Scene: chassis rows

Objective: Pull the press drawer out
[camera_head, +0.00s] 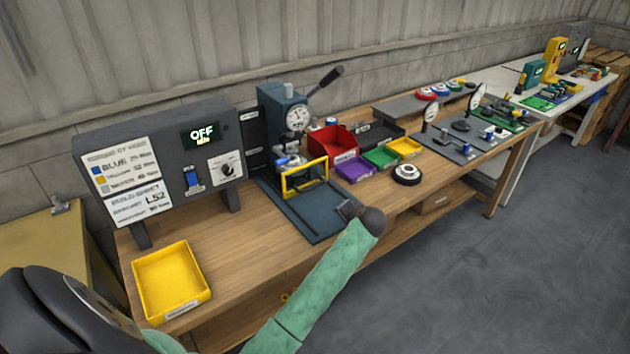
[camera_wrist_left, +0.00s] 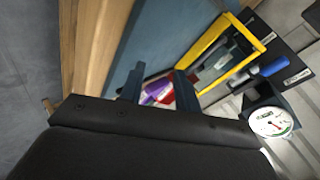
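The press (camera_head: 283,115) is a dark blue-grey machine with a round gauge and a long lever, at the back of the wooden bench. A yellow rectangular frame (camera_head: 304,179) stands at its front, over a flat dark blue plate (camera_head: 312,215). I cannot tell for sure which part is the drawer. My left gripper (camera_head: 362,215) is at the front right corner of the plate. In the left wrist view its two fingers (camera_wrist_left: 160,88) are apart, with nothing seen held between them. The yellow frame (camera_wrist_left: 232,52) is beyond the fingers, apart from them. My right gripper is not in view.
Left of the press stands a control panel (camera_head: 160,160) reading OFF, with a yellow tray (camera_head: 172,280) before it. Right of the press are red (camera_head: 333,143), purple (camera_head: 355,168), green and yellow bins, and a round white-and-black part (camera_head: 407,174). The grey floor (camera_head: 480,270) is clear.

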